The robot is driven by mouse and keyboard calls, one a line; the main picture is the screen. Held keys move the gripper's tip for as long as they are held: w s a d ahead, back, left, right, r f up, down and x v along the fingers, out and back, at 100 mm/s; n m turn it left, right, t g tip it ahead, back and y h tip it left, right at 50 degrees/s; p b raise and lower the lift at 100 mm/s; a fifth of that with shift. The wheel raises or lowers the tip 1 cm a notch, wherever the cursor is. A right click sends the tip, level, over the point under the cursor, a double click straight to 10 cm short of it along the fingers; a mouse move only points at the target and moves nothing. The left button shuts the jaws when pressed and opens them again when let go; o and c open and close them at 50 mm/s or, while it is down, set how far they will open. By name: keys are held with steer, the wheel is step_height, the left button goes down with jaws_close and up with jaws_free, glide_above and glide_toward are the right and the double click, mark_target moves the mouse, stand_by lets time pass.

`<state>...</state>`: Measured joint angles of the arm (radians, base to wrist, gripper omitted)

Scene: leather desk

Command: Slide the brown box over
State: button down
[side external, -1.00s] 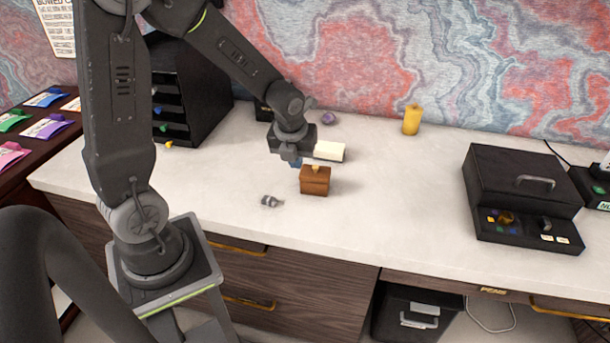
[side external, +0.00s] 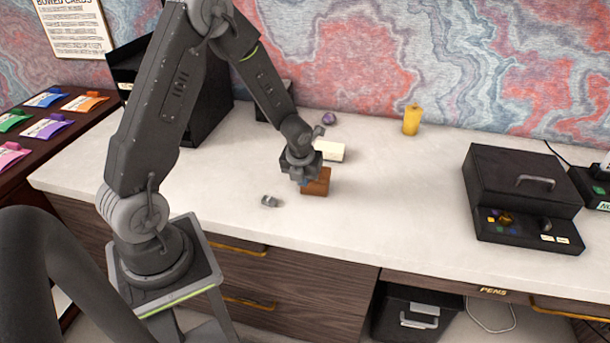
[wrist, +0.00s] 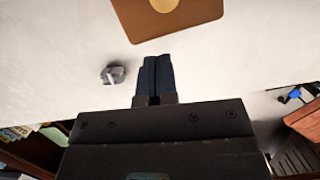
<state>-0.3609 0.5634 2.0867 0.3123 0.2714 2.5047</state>
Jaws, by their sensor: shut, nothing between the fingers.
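The brown box (side external: 318,184) sits on the white desk top, near the middle of the side view. In the wrist view its brown top (wrist: 168,14) with a round tan knob shows at the upper edge. My gripper (side external: 305,182) is low at the left side of the box and hides part of it. In the wrist view my gripper's dark blue fingers (wrist: 156,74) are together and empty, pointing toward the box's near edge.
A small grey object (side external: 269,201) lies left of the box. A cream block (side external: 329,151) lies just behind it. A yellow candle-like object (side external: 411,120) and a purple lump (side external: 329,118) stand farther back. A black case (side external: 522,190) is at right. The desk between box and case is clear.

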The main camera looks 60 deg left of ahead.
steer(key=shift+w+a, duration=0.35)
steer(key=shift+w, duration=0.05)
steer(key=w+a, duration=0.2)
steer(key=w, duration=0.1)
steer(key=w+a, duration=0.3)
steer(key=shift+s, duration=0.1)
steer(key=shift+s+d, duration=0.1)
steer(key=shift+d, duration=0.05)
stand_by(1.0)
